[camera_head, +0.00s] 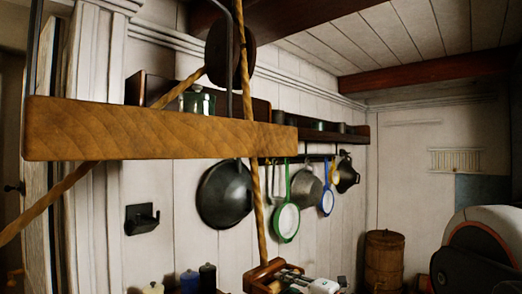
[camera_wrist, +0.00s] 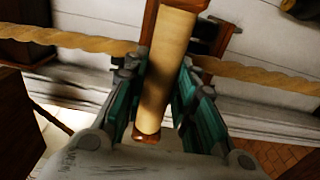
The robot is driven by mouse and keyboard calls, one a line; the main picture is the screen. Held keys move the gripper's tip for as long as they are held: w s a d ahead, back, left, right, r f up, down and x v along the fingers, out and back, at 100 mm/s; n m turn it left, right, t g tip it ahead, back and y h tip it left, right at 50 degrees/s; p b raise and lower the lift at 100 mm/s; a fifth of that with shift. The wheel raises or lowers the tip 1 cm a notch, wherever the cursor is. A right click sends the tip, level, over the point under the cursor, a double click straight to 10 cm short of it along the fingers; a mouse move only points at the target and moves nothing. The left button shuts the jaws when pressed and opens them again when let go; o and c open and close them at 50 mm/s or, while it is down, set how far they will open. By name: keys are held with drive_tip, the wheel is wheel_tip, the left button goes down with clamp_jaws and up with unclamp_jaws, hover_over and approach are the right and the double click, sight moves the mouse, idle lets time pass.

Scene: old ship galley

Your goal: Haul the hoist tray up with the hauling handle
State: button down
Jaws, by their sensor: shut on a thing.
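The hoist tray (camera_head: 160,130) shows in the head view as a thick wooden board seen side-on, hanging from dark metal rods at the upper left. The hauling handle (camera_wrist: 166,75) is a pale cylinder with brown wooden ends. In the wrist view it lies between the teal-padded fingers of my gripper (camera_wrist: 160,110), which is shut on it. In the head view the handle (camera_head: 262,272) hangs on the rope (camera_head: 258,205) at the bottom edge, with my gripper (camera_head: 297,281) beside it, partly cut off. The rope runs up to a dark wooden pulley (camera_head: 229,55).
Another run of rope (camera_head: 70,178) slants down left from the pulley. Pans hang on the plank wall, including a large dark one (camera_head: 224,193) and a green-rimmed one (camera_head: 286,222). A barrel (camera_head: 384,260) stands at the right back. A dark bracket (camera_head: 141,219) is on the wall.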

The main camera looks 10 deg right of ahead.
wheel_tip(320, 180, down, 16)
drive_tip(key=d+b, duration=0.1)
drive_tip(key=b, duration=0.7)
drive_tip(key=shift+s+d, duration=0.25)
drive_tip(key=shift+d, duration=0.05)
